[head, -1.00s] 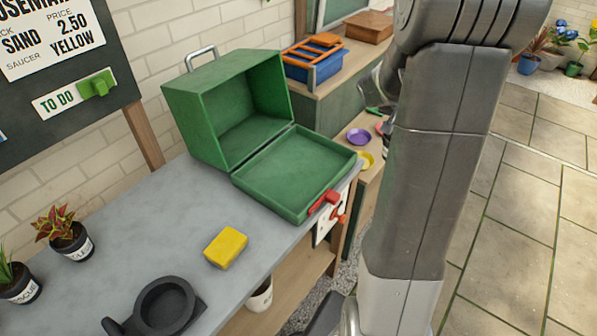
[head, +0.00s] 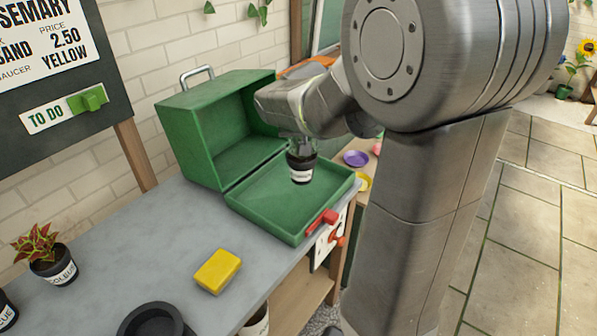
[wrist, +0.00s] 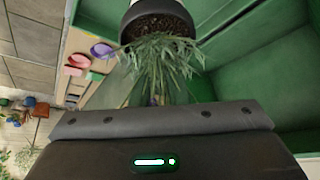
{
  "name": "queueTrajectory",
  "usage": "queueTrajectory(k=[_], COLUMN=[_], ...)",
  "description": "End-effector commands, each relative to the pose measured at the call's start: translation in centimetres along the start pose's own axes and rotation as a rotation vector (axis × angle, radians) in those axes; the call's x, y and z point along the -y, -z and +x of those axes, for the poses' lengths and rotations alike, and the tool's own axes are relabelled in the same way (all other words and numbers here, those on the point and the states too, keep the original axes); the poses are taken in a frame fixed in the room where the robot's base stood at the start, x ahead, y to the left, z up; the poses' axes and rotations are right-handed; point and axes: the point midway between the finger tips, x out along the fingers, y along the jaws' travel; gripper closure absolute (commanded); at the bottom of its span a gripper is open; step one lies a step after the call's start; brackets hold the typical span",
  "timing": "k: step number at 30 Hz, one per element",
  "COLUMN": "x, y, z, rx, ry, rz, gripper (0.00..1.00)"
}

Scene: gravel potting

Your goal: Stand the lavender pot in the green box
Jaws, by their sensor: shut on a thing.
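The green box (head: 190,147) stands open on the grey bench, its flap (head: 262,205) folded down flat at the front with a red latch. My gripper (head: 303,146) is shut on a dark pot (head: 301,170) with a white label and narrow grey-green leaves, which looks like the lavender pot. The pot appears upright over the flap, in front of the box's opening; whether it touches the flap I cannot tell. In the wrist view the pot (wrist: 155,25) shows beyond the leaves, with the green box walls around it to the right. My fingertips are mostly hidden.
A yellow sponge (head: 217,270) and a black round dish (head: 152,322) lie on the bench (head: 130,240) in front of the box. A red-leaved coleus pot (head: 48,262) stands at the left. Purple (head: 356,158) and yellow saucers lie on a shelf behind the flap.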

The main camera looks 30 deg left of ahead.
Motion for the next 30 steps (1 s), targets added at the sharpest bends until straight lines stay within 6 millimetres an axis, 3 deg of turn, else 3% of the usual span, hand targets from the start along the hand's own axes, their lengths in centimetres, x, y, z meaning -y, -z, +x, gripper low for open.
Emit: queueTrajectory(k=[15, 26, 27, 30], x=[-0.1, 0.0, -0.1, -0.1], y=[-3.0, -3.2, -3.3, -3.2], z=[5.3, 5.8, 5.8, 5.7], rx=[0.0, -0.002, -0.001, -0.001], ry=[0.0, 0.0, 0.0, 0.0], rz=[0.002, 0.002, 0.002, 0.002], gripper=[1.0, 1.0, 0.84, 0.64])
